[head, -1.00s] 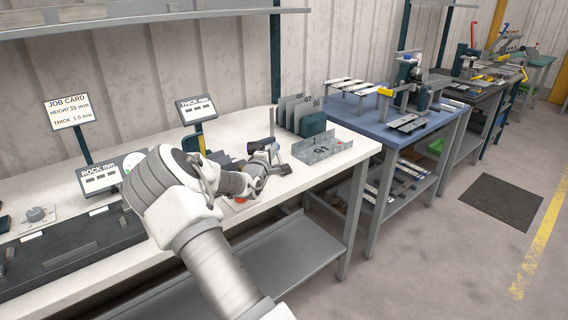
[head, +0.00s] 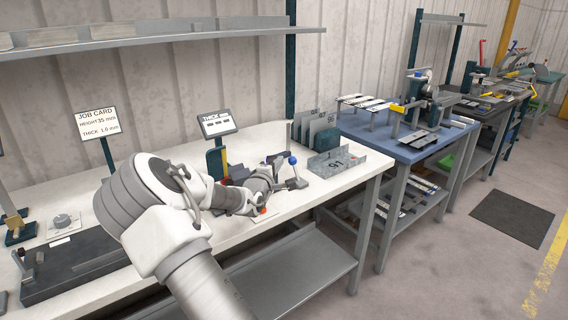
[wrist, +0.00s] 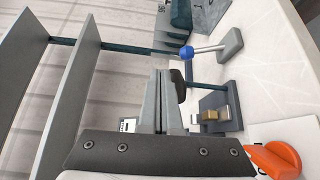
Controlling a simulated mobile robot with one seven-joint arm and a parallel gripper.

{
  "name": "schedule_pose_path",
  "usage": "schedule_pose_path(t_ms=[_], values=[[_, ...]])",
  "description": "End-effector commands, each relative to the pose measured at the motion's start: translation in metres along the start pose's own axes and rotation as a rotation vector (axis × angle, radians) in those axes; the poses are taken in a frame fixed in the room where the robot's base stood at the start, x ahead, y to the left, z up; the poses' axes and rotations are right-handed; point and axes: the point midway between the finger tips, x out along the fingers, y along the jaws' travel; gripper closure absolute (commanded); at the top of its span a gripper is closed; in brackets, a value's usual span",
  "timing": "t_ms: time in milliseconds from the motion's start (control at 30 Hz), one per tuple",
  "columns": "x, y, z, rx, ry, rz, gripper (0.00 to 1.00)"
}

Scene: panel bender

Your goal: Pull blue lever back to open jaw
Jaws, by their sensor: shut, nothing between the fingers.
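The blue lever shows as a blue ball knob (head: 292,160) on a short pale rod, at the small fixture on the white bench in the head view. In the wrist view the blue knob (wrist: 187,52) is just past my fingertips, slightly to their right, and its rod runs right to a grey block (wrist: 231,44). My gripper (wrist: 165,74) is shut and empty, with a visible gap to the knob. In the head view my gripper (head: 276,172) is close to the lever and partly hidden by my wrist. The jaw cannot be made out clearly.
A grey channel-shaped part (head: 336,162) lies to the right, in front of upright numbered plates (head: 318,130). A thickness display (head: 217,122) stands behind my wrist. An orange-red knob (wrist: 270,160) is close to my gripper. The front right of the white bench is clear.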

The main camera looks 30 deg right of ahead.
Motion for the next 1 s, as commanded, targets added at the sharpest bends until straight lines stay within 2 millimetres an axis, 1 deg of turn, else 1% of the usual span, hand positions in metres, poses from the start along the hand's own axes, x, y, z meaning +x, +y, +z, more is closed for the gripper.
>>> schedule_pose_path(t_ms=[33, 100, 300, 467, 1000], values=[[-0.009, 0.005, -0.003, 0.001, 0.003, 0.001, 1.0], [-0.018, 0.009, -0.004, -0.001, 0.003, 0.0, 1.0], [-0.034, 0.016, -0.005, 0.0, 0.001, 0.001, 1.0], [-0.037, 0.017, -0.006, -0.001, 0.001, 0.001, 1.0], [-0.037, 0.016, -0.005, 0.012, 0.001, -0.01, 1.0]])
